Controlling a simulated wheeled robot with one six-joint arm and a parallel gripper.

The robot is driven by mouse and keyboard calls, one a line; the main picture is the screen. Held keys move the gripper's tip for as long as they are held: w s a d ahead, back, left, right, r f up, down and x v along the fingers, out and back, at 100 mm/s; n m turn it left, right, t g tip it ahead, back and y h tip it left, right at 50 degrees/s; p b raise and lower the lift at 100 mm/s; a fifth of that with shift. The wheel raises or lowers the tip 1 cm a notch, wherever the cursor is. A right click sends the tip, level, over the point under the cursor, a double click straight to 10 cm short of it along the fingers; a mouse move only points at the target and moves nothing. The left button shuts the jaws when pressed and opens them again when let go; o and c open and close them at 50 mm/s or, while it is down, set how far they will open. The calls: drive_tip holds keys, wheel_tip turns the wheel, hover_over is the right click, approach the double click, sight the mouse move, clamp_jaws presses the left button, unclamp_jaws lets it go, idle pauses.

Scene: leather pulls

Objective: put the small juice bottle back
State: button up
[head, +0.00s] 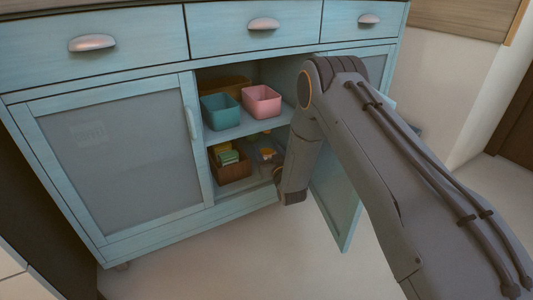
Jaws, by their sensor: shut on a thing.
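My arm reaches down into the open right side of the light blue cabinet (190,50). Its wrist end is low in the opening, in front of the lower shelf (238,186). My gripper cannot be made out; the arm links cover the place where it would be. A small orange patch on a greyish, see-through shape (267,153) shows beside the wrist. I cannot tell whether it is the small juice bottle, or whether it is held. No other bottle is clearly visible.
A teal bin (220,112) and a pink bin (261,101) stand on the upper shelf. A brown basket (231,173) with green and yellow packs is on the lower shelf. The open cabinet door (338,205) stands behind my arm. The left door (130,150) is shut.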

drive_tip(key=shift+r, duration=0.1)
drive_tip(key=o, duration=1.5)
drive_tip(key=shift+f, duration=0.2)
